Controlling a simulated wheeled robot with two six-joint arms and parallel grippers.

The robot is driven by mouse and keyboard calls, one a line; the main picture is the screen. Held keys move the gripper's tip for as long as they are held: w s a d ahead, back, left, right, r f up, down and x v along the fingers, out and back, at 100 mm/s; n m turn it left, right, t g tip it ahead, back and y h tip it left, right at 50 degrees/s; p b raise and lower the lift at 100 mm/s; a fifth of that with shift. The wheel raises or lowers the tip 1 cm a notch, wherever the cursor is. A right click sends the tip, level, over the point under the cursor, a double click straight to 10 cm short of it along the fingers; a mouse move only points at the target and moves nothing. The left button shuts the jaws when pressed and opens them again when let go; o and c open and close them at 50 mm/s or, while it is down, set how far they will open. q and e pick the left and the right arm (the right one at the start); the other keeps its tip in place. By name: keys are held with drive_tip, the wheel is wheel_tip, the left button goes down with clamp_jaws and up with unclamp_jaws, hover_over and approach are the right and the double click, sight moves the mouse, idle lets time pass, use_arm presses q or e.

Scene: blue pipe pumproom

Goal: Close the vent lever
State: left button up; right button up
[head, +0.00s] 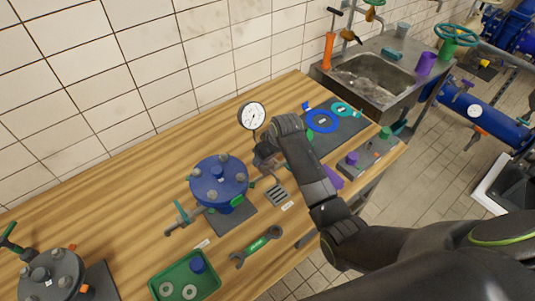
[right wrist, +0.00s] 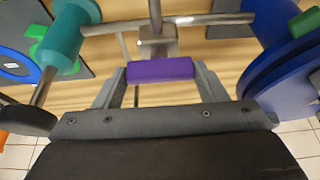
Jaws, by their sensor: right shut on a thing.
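The vent lever shows a purple grip (right wrist: 160,70) in the right wrist view, between my right gripper's fingers. It sits by a steel block (right wrist: 158,42) on a horizontal pipe. My right gripper (head: 263,160) reaches in from the right in the head view, just right of the blue flanged vessel (head: 218,182), and is shut on the lever. My gripper hides the lever's grip in the head view, so I cannot tell its angle there. My left gripper is not in view.
A pressure gauge (head: 252,116) stands behind the gripper. A wrench (head: 259,246) and a green tray (head: 184,279) lie at the front of the wooden bench. A dark vessel (head: 52,279) stands at the left. A sink (head: 372,78) is at the back right.

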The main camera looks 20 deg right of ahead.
drive_tip(key=shift+r, duration=0.1)
idle(0.3)
drive_tip(key=o, duration=1)
